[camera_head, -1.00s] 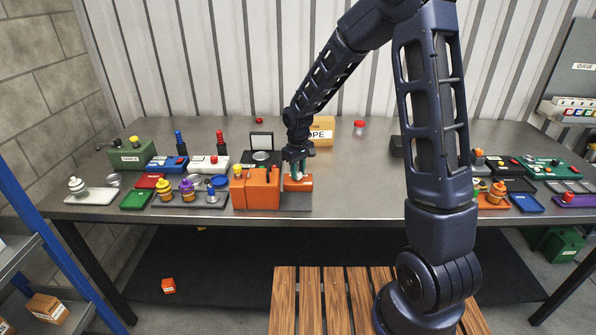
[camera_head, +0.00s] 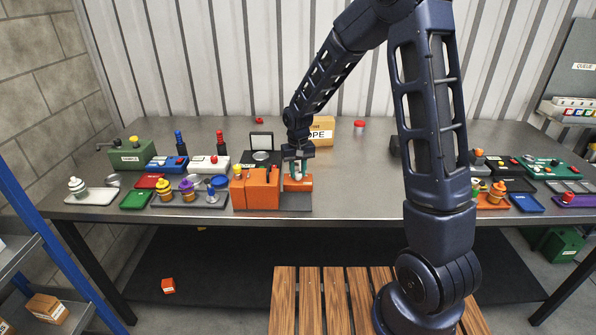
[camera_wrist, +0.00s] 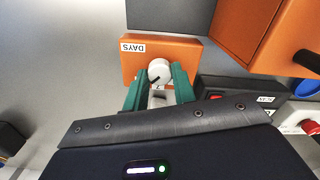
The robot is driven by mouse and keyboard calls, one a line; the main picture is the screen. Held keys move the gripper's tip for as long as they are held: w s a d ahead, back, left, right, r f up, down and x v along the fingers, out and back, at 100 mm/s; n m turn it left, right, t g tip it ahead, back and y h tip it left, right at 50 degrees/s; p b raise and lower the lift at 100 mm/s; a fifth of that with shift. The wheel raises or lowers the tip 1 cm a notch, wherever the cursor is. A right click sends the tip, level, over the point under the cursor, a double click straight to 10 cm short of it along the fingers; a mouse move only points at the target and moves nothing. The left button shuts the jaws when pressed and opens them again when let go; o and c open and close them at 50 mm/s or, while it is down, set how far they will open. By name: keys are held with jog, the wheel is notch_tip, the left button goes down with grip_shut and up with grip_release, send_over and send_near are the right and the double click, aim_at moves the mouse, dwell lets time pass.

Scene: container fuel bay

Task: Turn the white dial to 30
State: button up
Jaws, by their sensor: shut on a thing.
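The white dial (camera_wrist: 159,70) with a dark pointer line sits on an orange box (camera_wrist: 190,57) labelled DAYS in the wrist view. My gripper (camera_wrist: 160,80) has its teal fingers on either side of the dial and is shut on it. In the head view my gripper (camera_head: 297,170) points down over the small orange box (camera_head: 298,184), right of a larger orange block. The dial is mostly hidden there by the fingers. No scale numbers are readable in either view.
The larger orange block (camera_head: 255,190) stands close on the left of my gripper. A cardboard box (camera_head: 322,128) and a red-lidded jar (camera_head: 359,126) stand behind. Several trays and coloured pieces crowd the left of the table.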

aim_at(298, 173)
jog(key=o, duration=1)
notch_tip(298, 173, up, 11)
jog(key=shift+f, duration=0.1)
dwell(0.3)
